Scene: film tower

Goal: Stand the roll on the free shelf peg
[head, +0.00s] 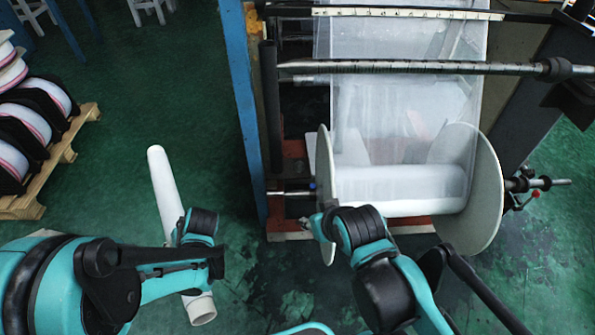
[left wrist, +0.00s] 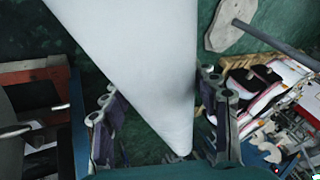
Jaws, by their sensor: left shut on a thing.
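The roll (head: 166,190) is a long white tube, tilted in the head view with its lower open end near the bottom edge. My left gripper (head: 183,232) is shut on the roll around its middle. In the left wrist view the roll (left wrist: 140,55) runs down between the two fingers of the left gripper (left wrist: 160,115). My right gripper (head: 320,222) is beside the near left flange of the film machine; its fingers are too hidden to judge. I cannot identify the free shelf peg; a grey rod on a pale plate (left wrist: 228,25) shows in the left wrist view.
The film machine (head: 400,110) with its wide film spool (head: 400,188) fills the right of the head view, with a blue post (head: 240,90) at its left. A wooden pallet (head: 62,152) with several spools stands at the left. Green floor between them is open.

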